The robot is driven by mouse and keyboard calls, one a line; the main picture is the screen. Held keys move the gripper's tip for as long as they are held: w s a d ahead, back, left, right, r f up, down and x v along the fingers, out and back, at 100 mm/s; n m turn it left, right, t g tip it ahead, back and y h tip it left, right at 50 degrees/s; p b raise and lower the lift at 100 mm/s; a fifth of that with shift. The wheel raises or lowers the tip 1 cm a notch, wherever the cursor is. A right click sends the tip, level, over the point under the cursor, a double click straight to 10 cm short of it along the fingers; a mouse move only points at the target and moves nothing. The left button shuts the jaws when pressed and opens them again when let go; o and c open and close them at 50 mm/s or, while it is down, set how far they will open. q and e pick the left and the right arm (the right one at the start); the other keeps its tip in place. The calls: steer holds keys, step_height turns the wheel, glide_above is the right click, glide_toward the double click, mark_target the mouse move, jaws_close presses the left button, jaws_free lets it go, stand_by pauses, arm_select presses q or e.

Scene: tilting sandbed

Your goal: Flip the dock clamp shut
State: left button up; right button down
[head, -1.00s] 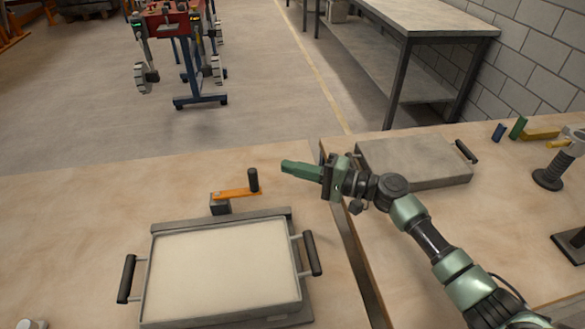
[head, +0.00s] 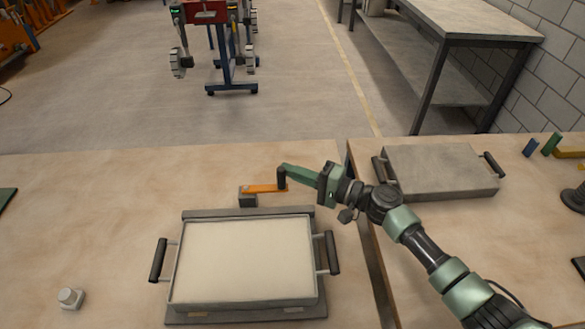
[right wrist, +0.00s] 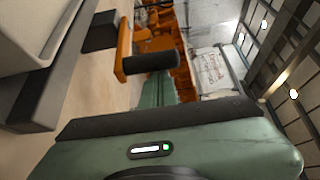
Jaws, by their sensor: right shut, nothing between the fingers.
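The dock clamp has an orange lever (head: 263,188) on a dark block (head: 247,201), just behind the sand-filled tray (head: 173,262). The lever points right, roughly along the tray's back edge, with an upright black knob (head: 282,180) at its free end. My right gripper (head: 284,169) is shut and empty, with its green fingertips at the knob. In the right wrist view the knob (right wrist: 150,62) and lever (right wrist: 123,48) lie just beyond the green fingers (right wrist: 157,92). I cannot tell whether fingers and knob touch. My left gripper is not in view.
The tray has black side handles (head: 158,260). A grey lidded box (head: 440,172) sits on the right-hand table, across a gap between tabletops. A small pale knob (head: 70,297) stands at front left. The tabletop left of the clamp is clear.

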mark_target(285, 178)
steer(key=shift+s, duration=0.1)
steer(key=s+m+t+h+p, duration=0.1)
steer(key=s, duration=0.2)
steer(key=shift+t, duration=0.4)
steer(key=shift+s+d+f, duration=0.1)
steer(key=shift+s+d, duration=0.2)
steer(key=shift+d, duration=0.05)
steer(key=b+v, duration=0.2)
steer(key=v, duration=0.4)
steer(key=shift+s+d, duration=0.3)
